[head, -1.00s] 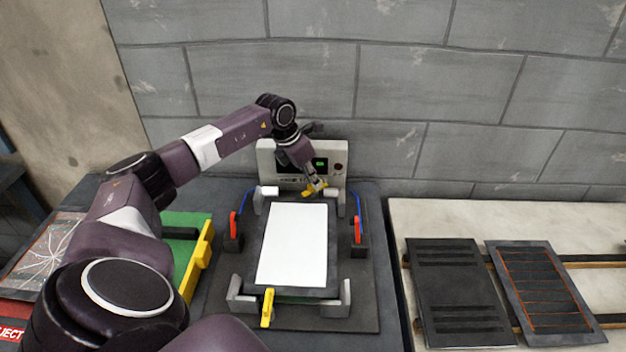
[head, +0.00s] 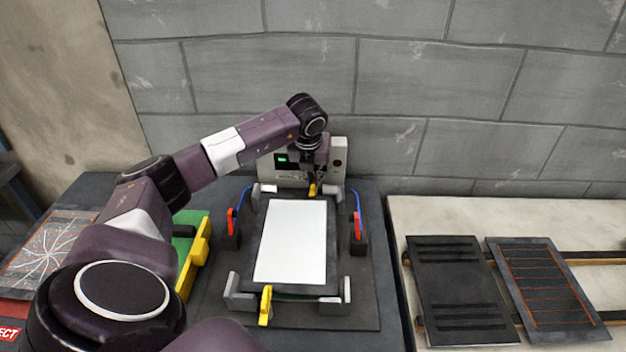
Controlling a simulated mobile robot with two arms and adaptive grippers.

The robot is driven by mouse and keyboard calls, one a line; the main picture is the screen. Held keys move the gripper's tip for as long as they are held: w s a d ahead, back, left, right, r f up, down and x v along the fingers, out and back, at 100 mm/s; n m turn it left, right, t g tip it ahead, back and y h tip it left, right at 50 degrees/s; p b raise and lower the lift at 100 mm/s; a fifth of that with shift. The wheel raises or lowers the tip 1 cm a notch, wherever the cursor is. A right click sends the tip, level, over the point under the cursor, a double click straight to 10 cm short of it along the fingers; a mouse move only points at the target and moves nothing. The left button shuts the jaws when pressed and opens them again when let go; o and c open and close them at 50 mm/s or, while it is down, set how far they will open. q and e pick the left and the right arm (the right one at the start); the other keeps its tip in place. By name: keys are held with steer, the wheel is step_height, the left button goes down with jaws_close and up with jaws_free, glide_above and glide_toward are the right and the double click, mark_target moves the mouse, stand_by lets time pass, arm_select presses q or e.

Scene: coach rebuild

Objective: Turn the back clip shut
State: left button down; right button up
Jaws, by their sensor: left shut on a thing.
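The back clip (head: 312,190) is a small yellow lever at the back edge of the dark-framed white panel (head: 291,242). It now lies roughly front to back, in line with the panel's length. My left gripper (head: 312,180) reaches down over it from behind and is shut on it; the fingers and the arm hide part of the clip. A yellow front clip (head: 265,306) sits at the panel's front edge, also lying front to back. My right gripper is out of view.
A grey tester box (head: 338,178) with a green display stands behind the panel. Red probes with blue wires (head: 357,226) stand at both sides. A green and yellow fixture (head: 199,250) is at left. Two dark panels (head: 460,292) (head: 545,287) lie on rails at right.

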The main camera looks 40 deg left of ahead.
mark_target(313, 194)
arm_select(q)
steer(key=shift+w+r+n, duration=0.1)
steer(key=shift+n, duration=0.5)
steer(key=shift+y, duration=0.3)
steer(key=c, duration=2.1)
jaws_free()
steer(key=shift+v, duration=4.05)
